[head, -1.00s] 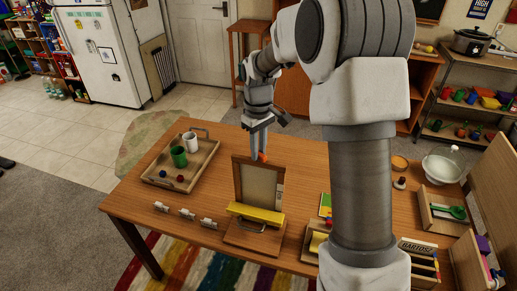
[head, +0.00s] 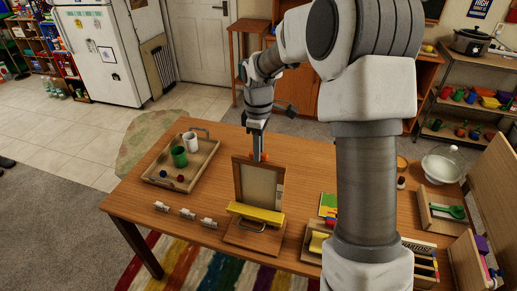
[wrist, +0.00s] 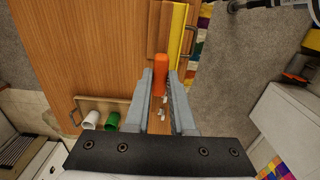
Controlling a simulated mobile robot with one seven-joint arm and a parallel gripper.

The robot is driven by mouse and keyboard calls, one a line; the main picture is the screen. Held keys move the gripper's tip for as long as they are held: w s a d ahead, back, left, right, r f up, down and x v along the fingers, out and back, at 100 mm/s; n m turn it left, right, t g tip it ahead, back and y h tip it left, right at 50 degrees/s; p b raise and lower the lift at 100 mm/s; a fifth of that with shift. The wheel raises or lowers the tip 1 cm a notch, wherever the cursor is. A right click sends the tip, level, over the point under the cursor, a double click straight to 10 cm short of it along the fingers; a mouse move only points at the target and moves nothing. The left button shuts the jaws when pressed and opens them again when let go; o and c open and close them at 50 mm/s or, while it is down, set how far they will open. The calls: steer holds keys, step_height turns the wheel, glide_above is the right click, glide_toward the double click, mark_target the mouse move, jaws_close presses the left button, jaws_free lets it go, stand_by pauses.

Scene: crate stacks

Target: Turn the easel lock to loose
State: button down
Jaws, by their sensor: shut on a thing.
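The easel (head: 257,193) stands on the wooden table, with a wooden frame, a pale panel and a yellow ledge along its lower front. The orange easel lock (head: 265,156) is at the top edge of the easel, mostly hidden by my fingers in the head view. In the wrist view the orange lock (wrist: 160,74) sits between my fingertips. My gripper (wrist: 161,78) points down and is shut on the lock; it also shows above the easel in the head view (head: 258,151). I cannot tell exactly how the lock is set.
A wooden tray (head: 156,181) with a green cup, a white cup and small balls stands left of the easel. Several small white pieces (head: 187,214) lie at the table's front left. Boxes and a white bowl (head: 441,168) are at the right.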

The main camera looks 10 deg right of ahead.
steer(key=shift+w+r, duration=0.1)
steer(key=c, duration=0.8)
jaws_free()
steer(key=shift+o, duration=0.2)
step_height(320, 180, up, 17)
steer(key=shift+r, duration=0.2)
